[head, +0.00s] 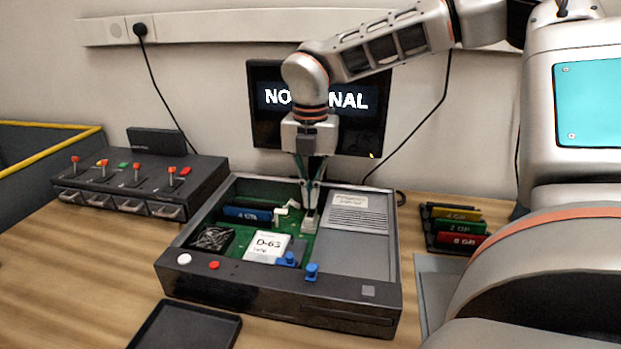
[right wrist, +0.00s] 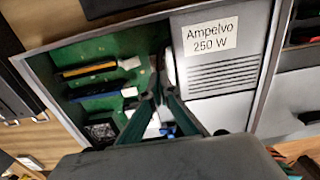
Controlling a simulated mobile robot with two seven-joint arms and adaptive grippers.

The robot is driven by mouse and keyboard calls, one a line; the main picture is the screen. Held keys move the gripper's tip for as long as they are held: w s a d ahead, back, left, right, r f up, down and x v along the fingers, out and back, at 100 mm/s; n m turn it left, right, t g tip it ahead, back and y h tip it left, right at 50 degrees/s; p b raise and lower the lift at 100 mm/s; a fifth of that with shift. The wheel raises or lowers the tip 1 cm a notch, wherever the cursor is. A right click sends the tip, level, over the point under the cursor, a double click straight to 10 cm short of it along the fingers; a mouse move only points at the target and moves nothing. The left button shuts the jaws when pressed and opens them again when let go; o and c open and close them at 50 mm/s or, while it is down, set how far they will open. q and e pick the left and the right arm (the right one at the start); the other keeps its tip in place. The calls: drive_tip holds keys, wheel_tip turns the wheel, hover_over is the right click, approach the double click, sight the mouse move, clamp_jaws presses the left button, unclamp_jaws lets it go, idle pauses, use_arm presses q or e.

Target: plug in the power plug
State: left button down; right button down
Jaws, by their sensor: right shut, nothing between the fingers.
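My right gripper (head: 309,188) points down into an open dark computer case (head: 280,293), its fingers closed with nothing between them. A small white block (head: 309,224), which may be the power plug or its connector, stands just below the fingertips, beside the grey power supply (head: 352,235). In the right wrist view the closed fingertips (right wrist: 158,82) are close to a white piece (right wrist: 169,68) along the edge of the power supply (right wrist: 220,75), labelled "Ampelvo 250 W". I cannot tell whether they touch it or whether it is seated. My left gripper is out of view.
A blue memory module (head: 247,214), a "D-63" block (head: 267,247) and blue knobs (head: 311,271) crowd the case. A switch box (head: 140,180) stands left, a module rack (head: 458,228) right, a dark tray (head: 187,327) in front. A monitor (head: 263,125) is behind.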

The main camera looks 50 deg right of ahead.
drive_tip(key=shift+s+f+b, duration=0.1)
drive_tip(key=shift+f+b, duration=0.4)
drive_tip(key=shift+f, duration=0.95)
idle(1.1)
drive_tip(key=shift+r, duration=0.1)
drive_tip(key=shift+r+p, duration=0.6)
drive_tip(key=shift+r, duration=2.95)
